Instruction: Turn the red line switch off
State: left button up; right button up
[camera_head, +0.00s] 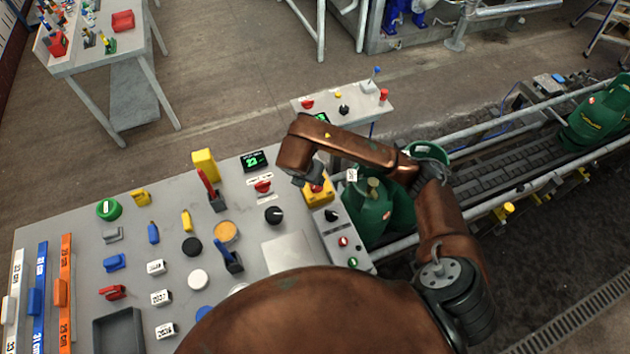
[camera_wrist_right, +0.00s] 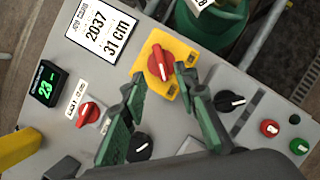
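A red rotary knob (camera_wrist_right: 160,62) with a white mark sits on a yellow plate on the grey panel; it also shows in the head view (camera_head: 316,188), partly behind my arm. A second red knob (camera_wrist_right: 88,112) on a grey plate, beside a small white label (camera_wrist_right: 76,98), shows in the head view (camera_head: 263,186) too. The label is too blurred to read surely. My right gripper (camera_wrist_right: 159,78) is open and empty. Its fingertips are on either side of the knob on the yellow plate, with visible gaps. Whether they reach its height is unclear. My left gripper is not in view.
Black knobs (camera_wrist_right: 230,101) and small red and green buttons (camera_wrist_right: 270,128) lie right of the yellow plate. A green display (camera_wrist_right: 47,88) is at left. A conveyor (camera_head: 510,165) with green cylinders (camera_head: 600,117) runs beside the panel. Upright red and blue levers (camera_head: 229,257) stand on the panel.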

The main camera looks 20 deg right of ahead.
jog(key=v, duration=0.5)
jog(key=shift+s+a+r, duration=0.1)
jog(key=shift+r, duration=0.2)
